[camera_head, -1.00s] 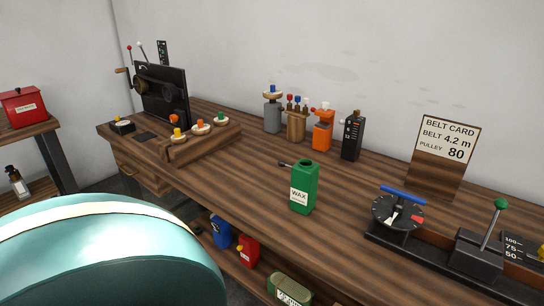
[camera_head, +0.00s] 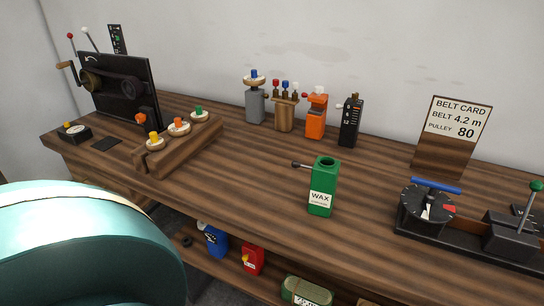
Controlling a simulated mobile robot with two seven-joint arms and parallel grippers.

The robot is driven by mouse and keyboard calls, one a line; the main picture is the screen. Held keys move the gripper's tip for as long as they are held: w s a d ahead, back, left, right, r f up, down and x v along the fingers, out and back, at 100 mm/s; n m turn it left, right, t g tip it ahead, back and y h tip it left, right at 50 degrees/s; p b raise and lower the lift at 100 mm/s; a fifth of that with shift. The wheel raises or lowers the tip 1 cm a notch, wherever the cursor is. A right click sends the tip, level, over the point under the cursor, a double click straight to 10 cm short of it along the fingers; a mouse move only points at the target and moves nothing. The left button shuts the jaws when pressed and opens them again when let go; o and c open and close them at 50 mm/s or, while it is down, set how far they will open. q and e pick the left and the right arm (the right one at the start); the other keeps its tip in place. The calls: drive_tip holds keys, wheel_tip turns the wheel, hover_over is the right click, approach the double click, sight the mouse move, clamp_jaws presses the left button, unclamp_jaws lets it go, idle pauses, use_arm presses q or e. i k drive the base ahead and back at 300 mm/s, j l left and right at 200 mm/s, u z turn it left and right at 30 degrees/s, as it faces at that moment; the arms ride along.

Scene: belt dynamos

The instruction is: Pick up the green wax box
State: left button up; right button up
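The green wax box (camera_head: 322,187) stands upright on the wooden bench near its front edge, right of the picture's middle. It has a white WAX label on its front, a dark round opening on top and a dark-tipped lever sticking out to the left. Nothing touches it. Neither of my grippers shows in the head view. A large teal rounded shape, which seems to be part of my own body, fills the lower left.
Behind the wax box stand a grey device (camera_head: 256,105), an orange device (camera_head: 316,114) and a black device (camera_head: 349,121). A belt card (camera_head: 455,120) and a black dial device (camera_head: 427,209) are to the right. A wooden rack (camera_head: 186,151) is left. The bench around the box is clear.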

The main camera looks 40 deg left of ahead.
sight(325, 170)
drive_tip(key=k+j, duration=0.1)
drive_tip(key=j, duration=0.55)
drive_tip(key=k+j, duration=0.1)
drive_tip(key=j, duration=1.2)
drive_tip(key=l+u, duration=0.5)
drive_tip(key=l, duration=0.6)
drive_tip(key=k+j, duration=0.35)
drive_tip(key=k, duration=0.15)
drive_tip(key=i+l, duration=0.3)
drive_tip(key=i, duration=0.2)
